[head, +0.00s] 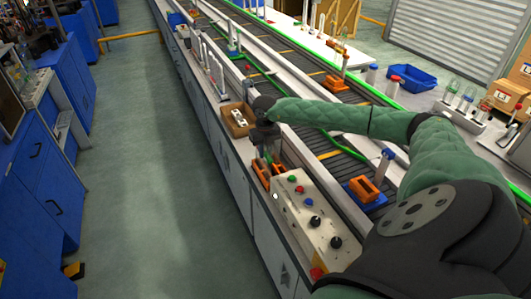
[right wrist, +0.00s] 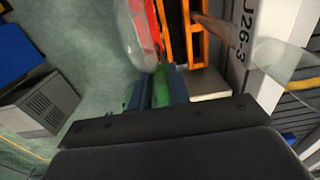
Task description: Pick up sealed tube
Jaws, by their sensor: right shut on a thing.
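My right gripper (head: 267,150) points down over the orange rack (head: 261,176) beside the control box. In the right wrist view its fingers (right wrist: 165,88) are closed around a green length of a tube (right wrist: 164,80). A clear, rounded tube part with red in it (right wrist: 140,35) shows just above the fingers. I cannot tell whether it is the same tube as the green length. The orange rack (right wrist: 186,35) is right beside it. In the head view the held tube is mostly hidden by the gripper. My left gripper is not in view.
A control box (head: 309,215) with buttons and knobs stands close in front of the rack. A cardboard box (head: 238,120) lies behind it on the left. A conveyor (head: 325,143) runs alongside. A blue-based orange holder (head: 365,190) is right.

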